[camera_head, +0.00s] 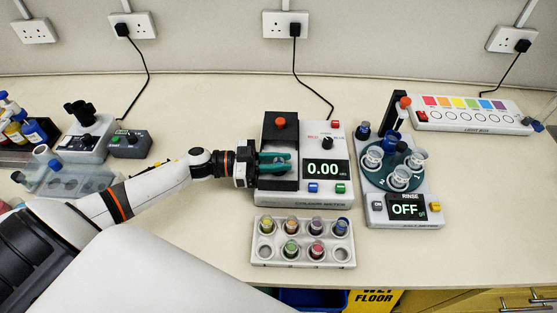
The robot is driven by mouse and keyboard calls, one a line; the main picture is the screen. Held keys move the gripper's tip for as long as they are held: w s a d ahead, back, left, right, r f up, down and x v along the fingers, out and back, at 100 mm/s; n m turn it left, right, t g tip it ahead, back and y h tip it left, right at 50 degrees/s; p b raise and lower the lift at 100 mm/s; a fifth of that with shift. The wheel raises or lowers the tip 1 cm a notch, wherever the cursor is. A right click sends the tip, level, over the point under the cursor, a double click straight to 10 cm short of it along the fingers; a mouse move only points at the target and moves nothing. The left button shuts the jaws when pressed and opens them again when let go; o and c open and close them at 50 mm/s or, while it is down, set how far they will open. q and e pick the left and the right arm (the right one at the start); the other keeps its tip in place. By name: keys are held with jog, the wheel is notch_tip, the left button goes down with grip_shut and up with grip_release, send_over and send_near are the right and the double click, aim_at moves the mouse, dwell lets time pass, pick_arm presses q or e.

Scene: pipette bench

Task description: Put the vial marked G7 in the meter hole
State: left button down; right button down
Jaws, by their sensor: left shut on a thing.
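My left gripper (284,163) reaches in from the left over the colour meter (310,195). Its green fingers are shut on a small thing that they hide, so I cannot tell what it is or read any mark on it. The fingers are over the dark part of the meter, below a black block with a red knob (280,123). The meter hole is hidden by the gripper. The meter display reads 0.00. A white rack (304,262) in front of the meter holds several coloured vials; their labels are too small to read. My right gripper is not in view.
A rinse unit (376,213) with a round carousel of cups stands right of the meter, its display reading OFF. A light box (470,118) lies at the back right. A microscope (88,130) and bottles (30,128) stand at the left. The right front bench is clear.

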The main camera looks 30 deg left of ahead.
pick_arm(q)
jog(key=shift+s+f, duration=0.1)
jog(key=shift+f, duration=0.45)
jog(key=c, duration=1.4)
grip_release()
jog(key=shift+o, duration=0.7)
jog(key=shift+s+f, duration=0.1)
jog(key=shift+f, duration=0.1)
jog(key=shift+r, duration=0.3)
jog(key=shift+a+r, duration=0.15)
jog(key=shift+r, duration=0.15)
jog(key=p+v, duration=0.1)
jog(key=v, duration=0.6)
jog(key=shift+a+r, duration=0.1)
jog(key=shift+r, duration=0.1)
jog(key=shift+r+p, duration=0.15)
jog(key=shift+p, duration=0.2)
